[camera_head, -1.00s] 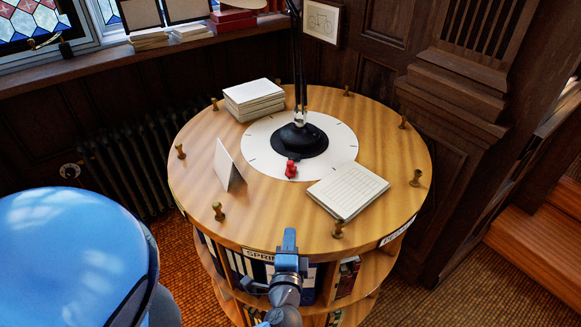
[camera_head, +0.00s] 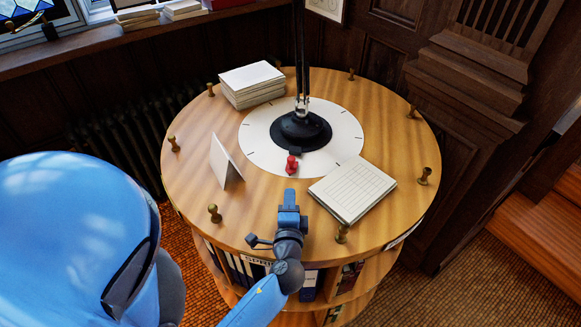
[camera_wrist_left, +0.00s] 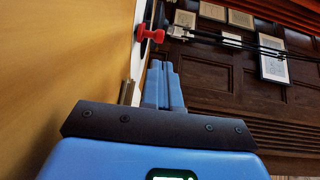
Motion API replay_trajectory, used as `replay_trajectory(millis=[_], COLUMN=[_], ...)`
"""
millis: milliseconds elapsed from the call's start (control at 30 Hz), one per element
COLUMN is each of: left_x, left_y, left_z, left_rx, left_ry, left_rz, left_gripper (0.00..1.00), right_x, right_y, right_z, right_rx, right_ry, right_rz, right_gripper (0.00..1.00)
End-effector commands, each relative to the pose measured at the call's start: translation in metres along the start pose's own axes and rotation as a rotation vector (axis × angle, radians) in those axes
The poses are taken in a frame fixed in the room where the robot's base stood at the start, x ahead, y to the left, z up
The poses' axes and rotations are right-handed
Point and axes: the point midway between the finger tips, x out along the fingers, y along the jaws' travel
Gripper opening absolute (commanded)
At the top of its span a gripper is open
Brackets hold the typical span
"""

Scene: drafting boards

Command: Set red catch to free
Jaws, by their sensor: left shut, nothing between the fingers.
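The red catch (camera_head: 291,165) is a small red knob at the front of the black lamp base (camera_head: 302,131), on a white disc with tick marks (camera_head: 259,151). In the left wrist view the red catch (camera_wrist_left: 150,33) stands out from the disc, beyond my fingertips. My left gripper (camera_head: 289,197) is shut and empty, above the table's front part, short of the catch and apart from it. In the left wrist view its blue fingers (camera_wrist_left: 163,66) are together. Which setting the catch is in I cannot tell. My right gripper is not in view.
The round wooden table (camera_head: 195,187) has brass pegs around its rim. A folded white card (camera_head: 224,160) stands left of the catch, and a notepad (camera_head: 352,187) lies to the right. A paper stack (camera_head: 252,84) sits behind. The lamp's black arm (camera_head: 299,60) rises from its base.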

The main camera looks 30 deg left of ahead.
Motion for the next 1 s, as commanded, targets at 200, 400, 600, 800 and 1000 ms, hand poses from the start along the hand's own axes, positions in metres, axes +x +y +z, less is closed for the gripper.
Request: replay_trajectory(millis=[200,400,600,800,1000], left_x=[0.044,0.076,0.096,0.102,0.102], left_y=[-0.005,-0.004,-0.002,-0.001,-0.001], left_z=[0.001,0.001,0.001,0.0,0.0], left_rx=[-0.001,0.0,0.0,0.0,0.0], left_ry=[-0.005,-0.003,-0.001,0.0,0.001], left_rz=[-0.001,-0.001,-0.001,-0.001,-0.001], left_gripper=[0.0,0.0,0.0,0.0,0.0], right_x=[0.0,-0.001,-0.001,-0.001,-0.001], right_y=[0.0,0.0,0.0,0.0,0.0], right_z=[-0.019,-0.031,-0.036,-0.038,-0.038], right_rx=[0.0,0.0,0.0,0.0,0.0], right_ry=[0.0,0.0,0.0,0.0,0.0], right_rz=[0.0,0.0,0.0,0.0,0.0], right_gripper=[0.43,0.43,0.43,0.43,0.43])
